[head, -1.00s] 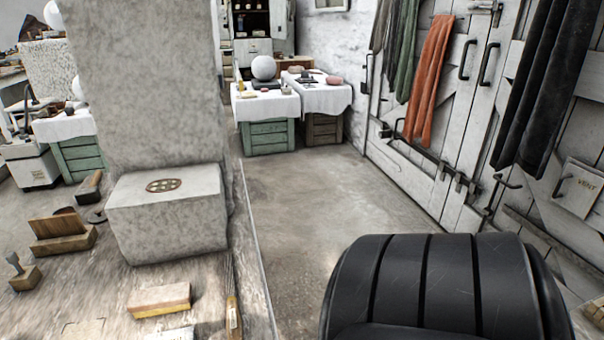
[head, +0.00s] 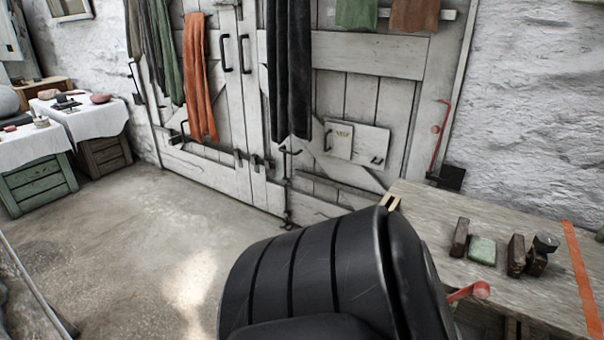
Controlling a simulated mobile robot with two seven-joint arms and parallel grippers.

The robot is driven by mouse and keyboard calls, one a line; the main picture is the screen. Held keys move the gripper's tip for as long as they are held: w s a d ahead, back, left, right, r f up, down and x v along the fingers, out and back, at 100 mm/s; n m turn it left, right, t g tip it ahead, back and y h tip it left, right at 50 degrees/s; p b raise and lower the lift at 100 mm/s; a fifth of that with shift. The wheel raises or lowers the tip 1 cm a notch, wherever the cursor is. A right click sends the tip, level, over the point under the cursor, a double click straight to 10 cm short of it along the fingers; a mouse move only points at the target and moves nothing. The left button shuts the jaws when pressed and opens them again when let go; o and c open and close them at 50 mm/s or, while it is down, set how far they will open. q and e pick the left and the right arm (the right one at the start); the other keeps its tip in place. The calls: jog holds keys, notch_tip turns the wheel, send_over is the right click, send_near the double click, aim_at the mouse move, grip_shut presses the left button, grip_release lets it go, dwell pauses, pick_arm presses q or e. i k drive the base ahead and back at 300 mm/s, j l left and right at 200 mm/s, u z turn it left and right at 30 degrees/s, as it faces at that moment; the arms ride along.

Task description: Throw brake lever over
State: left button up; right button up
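Two red levers show in the head view. I cannot tell which one is the brake lever. Neither of my grippers is in view, so nothing shows touching either lever.
The bench (head: 430,225) at right holds several small blocks, a green pad (head: 482,250) and an orange strip (head: 582,275). Plank doors (head: 345,110) with hung cloths stand behind. Cloth-covered crates (head: 40,180) stand at left. The floor (head: 150,235) between is clear.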

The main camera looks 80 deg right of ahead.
aim_at(481, 289)
jog(key=z, duration=3.4)
